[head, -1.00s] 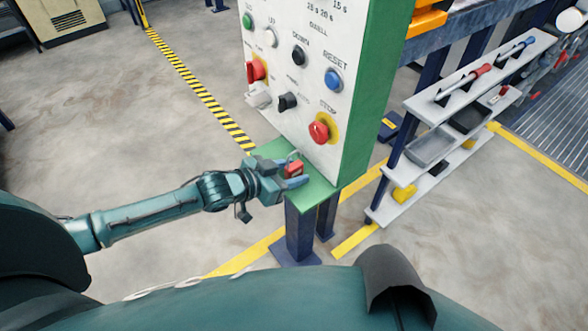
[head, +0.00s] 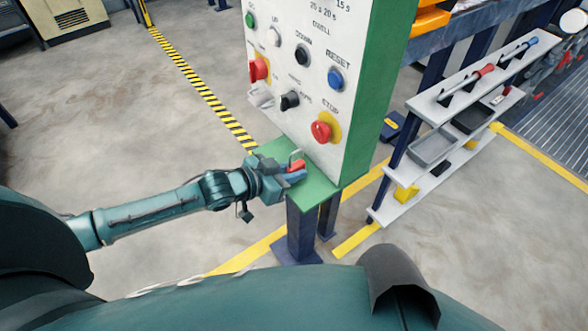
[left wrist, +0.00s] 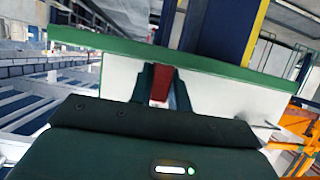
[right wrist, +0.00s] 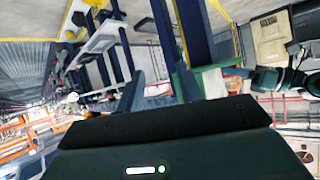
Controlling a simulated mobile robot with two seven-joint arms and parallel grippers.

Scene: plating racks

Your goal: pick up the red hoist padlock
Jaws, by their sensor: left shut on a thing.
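The red hoist padlock (head: 297,165), with a thin grey shackle on top, is at the green ledge (head: 318,192) under the control panel. My left gripper (head: 292,171) is shut on the padlock's body. In the left wrist view the red body (left wrist: 161,83) sits between the two dark fingers. Whether the padlock still touches the ledge I cannot tell. My right gripper (right wrist: 158,90) shows in the right wrist view, fingers apart with nothing between them.
The control panel (head: 318,85) with its buttons and red stop knob (head: 321,131) rises just behind the padlock. A shelf rack (head: 402,203) with trays and tools stands to the right. The floor left of the panel is clear.

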